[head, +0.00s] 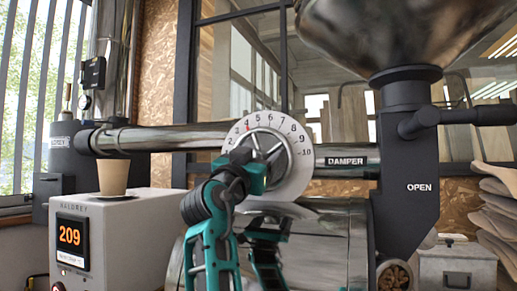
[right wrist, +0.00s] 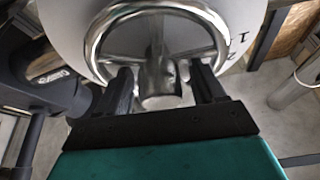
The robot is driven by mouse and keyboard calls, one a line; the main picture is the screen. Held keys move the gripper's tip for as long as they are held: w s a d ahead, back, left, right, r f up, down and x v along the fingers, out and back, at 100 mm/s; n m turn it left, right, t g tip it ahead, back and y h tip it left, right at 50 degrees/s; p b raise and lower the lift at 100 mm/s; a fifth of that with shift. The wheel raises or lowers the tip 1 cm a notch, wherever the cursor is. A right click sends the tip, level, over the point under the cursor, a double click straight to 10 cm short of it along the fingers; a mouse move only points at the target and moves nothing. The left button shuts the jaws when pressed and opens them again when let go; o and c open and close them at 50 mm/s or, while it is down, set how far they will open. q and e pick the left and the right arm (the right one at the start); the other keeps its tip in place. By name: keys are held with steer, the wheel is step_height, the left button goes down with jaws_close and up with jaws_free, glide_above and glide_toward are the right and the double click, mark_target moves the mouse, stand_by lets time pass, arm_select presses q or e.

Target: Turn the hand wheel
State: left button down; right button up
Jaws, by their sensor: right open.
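The chrome hand wheel (head: 287,150) sits in front of a white numbered dial (head: 295,178) on the damper pipe. My right gripper (head: 262,158) is in front of the wheel, its arm coming up from below and covering the wheel's lower left. In the right wrist view, the wheel's rim (right wrist: 160,8) arches above the fingers, and the metal hub (right wrist: 160,85) lies between the two open black fingers (right wrist: 163,88). I cannot tell whether the fingers touch the wheel. A red mark (head: 247,127) shows near the dial's upper left numbers. My left gripper is not in view.
A chrome drum (head: 320,235) lies below the wheel and reflects my arm. A box with a "209" display (head: 70,236) and a paper cup (head: 113,177) stand left. A dark chute marked "OPEN" (head: 415,205) and sacks (head: 497,215) are right.

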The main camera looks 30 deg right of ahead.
steer(key=shift+d, duration=0.1)
steer(key=shift+c, duration=0.5)
jaws_close()
